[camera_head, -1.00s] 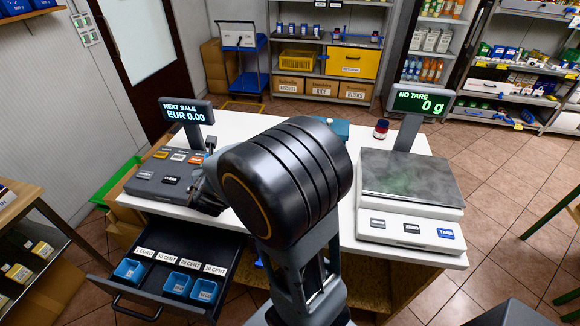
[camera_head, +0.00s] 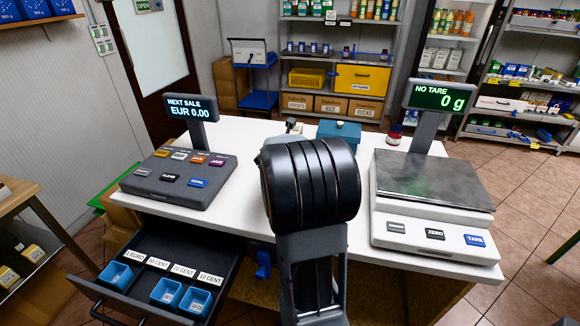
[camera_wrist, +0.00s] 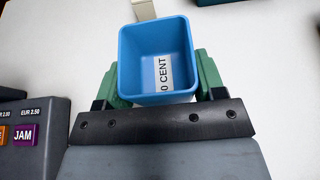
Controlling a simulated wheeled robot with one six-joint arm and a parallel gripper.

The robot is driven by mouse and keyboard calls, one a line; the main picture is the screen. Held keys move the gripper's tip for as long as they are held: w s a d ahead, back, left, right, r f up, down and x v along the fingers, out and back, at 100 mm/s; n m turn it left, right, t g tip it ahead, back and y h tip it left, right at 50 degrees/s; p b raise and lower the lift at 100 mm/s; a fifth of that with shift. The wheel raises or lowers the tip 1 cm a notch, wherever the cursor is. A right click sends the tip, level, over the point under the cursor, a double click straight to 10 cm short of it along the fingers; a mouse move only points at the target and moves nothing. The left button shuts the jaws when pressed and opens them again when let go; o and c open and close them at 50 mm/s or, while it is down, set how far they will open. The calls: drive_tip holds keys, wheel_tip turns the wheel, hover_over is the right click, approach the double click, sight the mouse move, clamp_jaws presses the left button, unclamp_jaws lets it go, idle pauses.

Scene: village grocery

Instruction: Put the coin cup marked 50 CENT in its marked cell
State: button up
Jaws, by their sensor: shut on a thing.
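A blue square cup (camera_wrist: 158,62) is held between the green fingers of my gripper (camera_wrist: 161,80) in the wrist view. Its inner label reads "0 CENT"; the first digit is cut off from sight. The white counter shows below it. The open black drawer (camera_head: 118,309) at the lower left has labels 1 EURO, 50 CENT, 20 CENT and 10 CENT. Blue cups stand below 1 EURO (camera_head: 115,275), 20 CENT (camera_head: 167,291) and 10 CENT (camera_head: 195,301). The cell below the 50 CENT label (camera_head: 158,263) is empty.
The cash register (camera_head: 180,178) stands on the counter (camera_head: 255,129) above the drawer. A scale (camera_head: 432,208) stands at the right. A teal box (camera_head: 339,131) and a small dark red jar (camera_head: 394,134) are at the counter's back. Counter between register and arm is clear.

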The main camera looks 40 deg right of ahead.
drive_tip(key=f, duration=0.1)
drive_tip(key=w+d+f, duration=0.1)
drive_tip(key=d+f, duration=0.1)
drive_tip(key=shift+w+d+f+b, duration=0.1)
drive_tip(key=shift+w+f+b, duration=0.2)
drive_tip(key=shift+w, duration=0.1)
wheel_tip(320, 180, down, 2)
drive_tip(key=shift+w+d+f+b, duration=0.1)
drive_tip(key=shift+d+b, duration=0.05)
drive_tip(key=shift+b, duration=0.2)
drive_tip(key=shift+f, duration=0.5)
drive_tip(key=shift+f+b, duration=0.2)
drive_tip(key=shift+b, duration=0.1)
drive_tip(key=o, duration=0.9)
drive_tip(key=shift+r, duration=0.1)
